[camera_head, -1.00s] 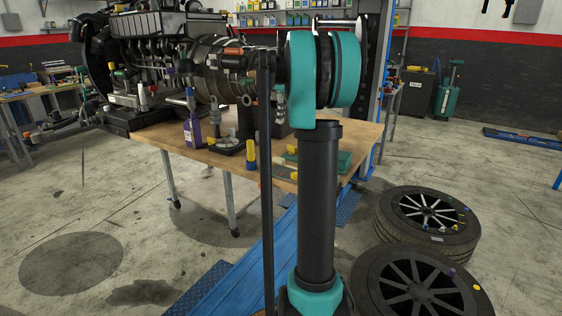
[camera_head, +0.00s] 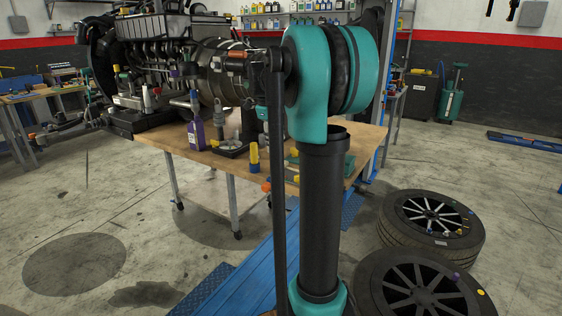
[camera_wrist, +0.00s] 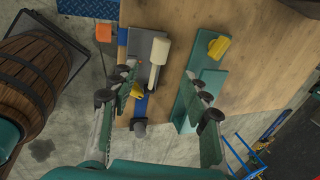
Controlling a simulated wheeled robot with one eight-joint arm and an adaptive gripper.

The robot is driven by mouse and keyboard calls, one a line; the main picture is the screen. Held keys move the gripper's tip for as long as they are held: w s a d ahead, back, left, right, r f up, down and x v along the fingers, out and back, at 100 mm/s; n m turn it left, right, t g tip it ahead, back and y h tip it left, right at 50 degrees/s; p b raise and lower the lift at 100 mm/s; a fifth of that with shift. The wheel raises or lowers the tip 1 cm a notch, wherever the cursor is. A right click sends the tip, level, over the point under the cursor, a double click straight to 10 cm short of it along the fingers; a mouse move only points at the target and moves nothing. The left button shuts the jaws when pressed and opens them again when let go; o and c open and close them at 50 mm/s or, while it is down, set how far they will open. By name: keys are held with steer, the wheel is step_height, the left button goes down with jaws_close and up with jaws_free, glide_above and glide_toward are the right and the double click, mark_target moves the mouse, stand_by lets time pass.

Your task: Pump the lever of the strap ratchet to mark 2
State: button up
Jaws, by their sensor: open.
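In the wrist view, the strap ratchet (camera_wrist: 142,47) is a grey metal body with a blue strap on the wooden bench. Its lever, with a thick cream-white handle (camera_wrist: 159,52), stands out from it towards the camera. My gripper (camera_wrist: 163,78) is open above the bench, its fingers apart on either side of the lever handle. I cannot tell whether either finger touches it. The left finger overlaps part of the ratchet and strap. No mark number is readable. In the head view my arm hides the ratchet and gripper.
A teal bracket (camera_wrist: 185,103) with a yellow knob (camera_wrist: 219,46) stands close right of the ratchet, near the right finger. An orange block (camera_wrist: 103,33) is at upper left, a barrel (camera_wrist: 38,75) further left. Bottles and an engine (camera_head: 165,50) crowd the bench (camera_head: 222,163).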

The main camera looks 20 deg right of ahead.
mark_target(281, 160)
steer(key=x, duration=1.1)
steer(key=shift+r, duration=0.1)
jaws_close()
